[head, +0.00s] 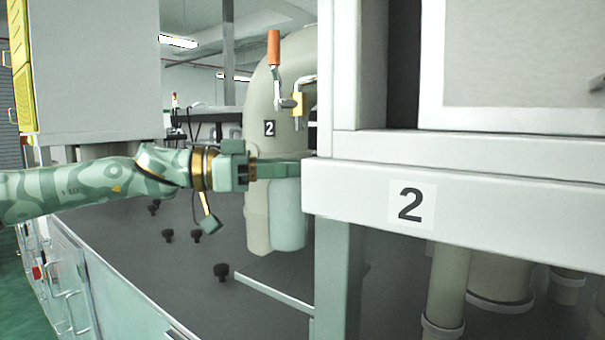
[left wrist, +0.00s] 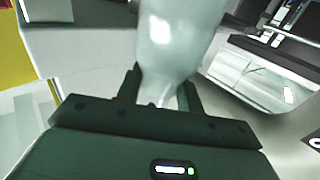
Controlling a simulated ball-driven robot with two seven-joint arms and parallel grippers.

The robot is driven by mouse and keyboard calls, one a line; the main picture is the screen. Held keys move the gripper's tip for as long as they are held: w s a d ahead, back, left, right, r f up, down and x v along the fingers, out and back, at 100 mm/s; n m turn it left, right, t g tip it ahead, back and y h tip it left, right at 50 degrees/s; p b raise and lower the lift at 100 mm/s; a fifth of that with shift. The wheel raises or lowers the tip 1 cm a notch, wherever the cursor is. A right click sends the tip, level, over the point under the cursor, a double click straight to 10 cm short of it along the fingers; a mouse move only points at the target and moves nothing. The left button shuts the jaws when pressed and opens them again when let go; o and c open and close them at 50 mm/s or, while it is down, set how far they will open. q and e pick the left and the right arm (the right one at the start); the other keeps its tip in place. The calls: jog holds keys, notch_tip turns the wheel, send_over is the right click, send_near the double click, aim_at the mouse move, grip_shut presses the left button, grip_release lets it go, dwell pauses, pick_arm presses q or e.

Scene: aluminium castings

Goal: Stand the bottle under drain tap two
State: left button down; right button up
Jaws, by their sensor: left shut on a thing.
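The bottle (head: 287,218), pale blue-green, hangs upright below the fingers of my left gripper (head: 285,169) in the head view. Its body (left wrist: 180,38) fills the top middle of the left wrist view, between the two fingers. My left gripper is shut on it. The fingertips are partly hidden by the white frame. My right gripper is not in view.
A white frame (head: 345,190) with a large 2 plate (head: 411,204) stands close on the right and hides what lies behind it. Several black knobs (head: 222,272) dot the dark deck (head: 185,262). A pale bar (head: 272,293) lies in front.

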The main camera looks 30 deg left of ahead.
aim_at(298, 190)
pick_arm(q)
jog(key=shift+w+d, duration=0.35)
jog(key=shift+d, duration=0.05)
jog(key=shift+w+d, duration=0.3)
notch_tip(298, 190, down, 3)
jog(key=shift+w+d+f+p, duration=0.1)
jog(key=shift+w+d+p, duration=0.05)
jog(key=shift+p, duration=0.45)
jog(key=shift+f, duration=0.25)
jog(key=c, duration=0.9)
grip_release()
jog(key=shift+f, duration=0.1)
